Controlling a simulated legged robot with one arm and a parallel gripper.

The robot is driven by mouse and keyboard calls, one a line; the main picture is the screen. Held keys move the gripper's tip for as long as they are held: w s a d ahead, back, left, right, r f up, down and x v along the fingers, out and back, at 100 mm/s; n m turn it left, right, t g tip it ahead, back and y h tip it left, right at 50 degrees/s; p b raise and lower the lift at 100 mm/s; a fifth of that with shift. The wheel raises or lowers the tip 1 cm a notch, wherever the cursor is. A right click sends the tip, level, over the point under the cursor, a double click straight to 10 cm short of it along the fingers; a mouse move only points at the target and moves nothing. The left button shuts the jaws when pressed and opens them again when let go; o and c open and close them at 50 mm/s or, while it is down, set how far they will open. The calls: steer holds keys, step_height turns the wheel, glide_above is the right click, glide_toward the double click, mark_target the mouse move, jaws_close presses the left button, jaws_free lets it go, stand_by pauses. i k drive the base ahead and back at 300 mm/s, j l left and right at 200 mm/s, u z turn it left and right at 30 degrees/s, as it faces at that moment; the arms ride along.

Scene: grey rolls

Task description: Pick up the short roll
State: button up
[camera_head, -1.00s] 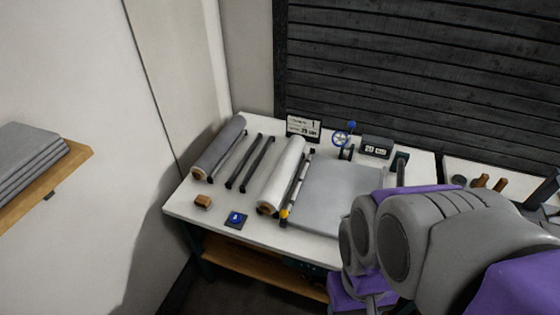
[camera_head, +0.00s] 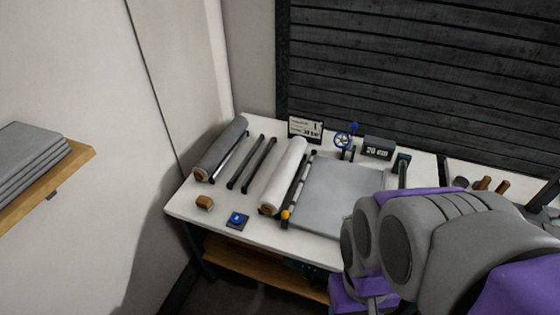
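Two rolls lie on the white table (camera_head: 190,214). A dark grey roll (camera_head: 222,148) lies at the left end, tilted away toward the back. A white roll (camera_head: 284,176) lies farther right, beside the grey flat sheet (camera_head: 345,200). The two look close in length, and I cannot tell which is the short one. Each shows a brown core at its near end. My arm fills the lower right of the view. My gripper is not visible; the arm's grey and purple links hide part of the table's right side.
Dark bars (camera_head: 250,163) lie between the rolls. A blue handwheel (camera_head: 346,136), a sign (camera_head: 305,128) and a display (camera_head: 378,148) stand behind. A shelf with folded grey cloth (camera_head: 28,158) is at left.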

mark_target(271, 202)
steer(key=i+j+z, duration=0.35)
steer(key=j, duration=0.25)
steer(key=i+j+z, duration=0.15)
steer(key=i+j, duration=0.15)
steer(key=i+j+z, duration=0.15)
steer(key=j, duration=0.25)
steer(key=i+j+z, duration=0.15)
steer(key=j, duration=0.25)
